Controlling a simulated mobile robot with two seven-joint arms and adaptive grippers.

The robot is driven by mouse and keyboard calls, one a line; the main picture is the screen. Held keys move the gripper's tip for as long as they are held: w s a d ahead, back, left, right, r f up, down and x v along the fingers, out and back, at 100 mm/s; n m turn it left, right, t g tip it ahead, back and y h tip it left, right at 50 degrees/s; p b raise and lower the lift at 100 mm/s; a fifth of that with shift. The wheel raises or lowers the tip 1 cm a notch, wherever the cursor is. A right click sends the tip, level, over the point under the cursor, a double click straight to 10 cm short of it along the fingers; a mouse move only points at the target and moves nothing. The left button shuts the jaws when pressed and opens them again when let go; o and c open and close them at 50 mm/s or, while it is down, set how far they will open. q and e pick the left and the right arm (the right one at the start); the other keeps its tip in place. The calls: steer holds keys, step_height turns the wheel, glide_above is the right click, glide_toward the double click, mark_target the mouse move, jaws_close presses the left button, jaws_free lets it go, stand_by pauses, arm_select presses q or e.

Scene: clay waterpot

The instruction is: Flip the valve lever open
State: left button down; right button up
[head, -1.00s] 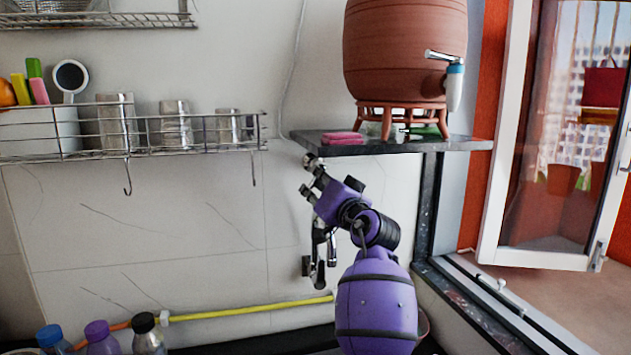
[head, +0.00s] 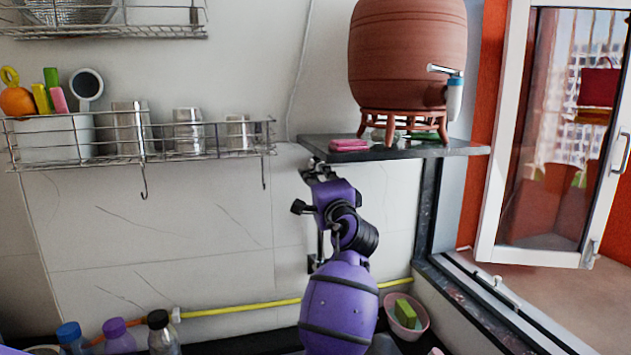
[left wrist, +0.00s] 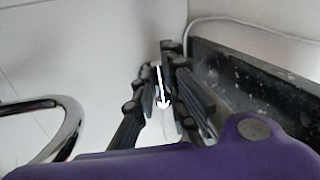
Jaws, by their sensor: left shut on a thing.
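My left gripper (head: 318,168) is at the wall just below the left end of the dark shelf (head: 430,149). In the left wrist view its dark fingers (left wrist: 163,90) are closed around a small pale, shiny part, mostly hidden between them; I cannot tell its full shape. A curved chrome pipe (left wrist: 68,118) shows left of the fingers. The clay waterpot (head: 407,55) stands on a reddish stand on the shelf. Its white and blue tap (head: 454,95) has a chrome lever (head: 443,70) pointing left, well apart from my gripper. My right gripper is out of view.
A wire rack (head: 140,150) with metal cups hangs at left. Bottles (head: 118,338) stand bottom left, near a yellow hose (head: 240,309). A pink bowl (head: 405,316) with sponges sits at lower right. An open window (head: 550,150) is at right. The white wall between rack and hose is bare.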

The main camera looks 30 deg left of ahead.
arm_select(q)
steer(key=shift+w+f+m+h, duration=0.1)
steer(key=shift+f+m+h, duration=0.25)
steer(key=shift+m, duration=0.75)
steer(key=shift+f, duration=0.1)
steer(key=c, duration=1.8)
jaws_free()
steer(key=shift+c, duration=0.2)
steer(key=shift+r, duration=0.25)
steer(key=shift+r, duration=0.2)
steer(key=v, duration=1.2)
steer(key=shift+f, duration=0.35)
steer(key=shift+f, duration=0.1)
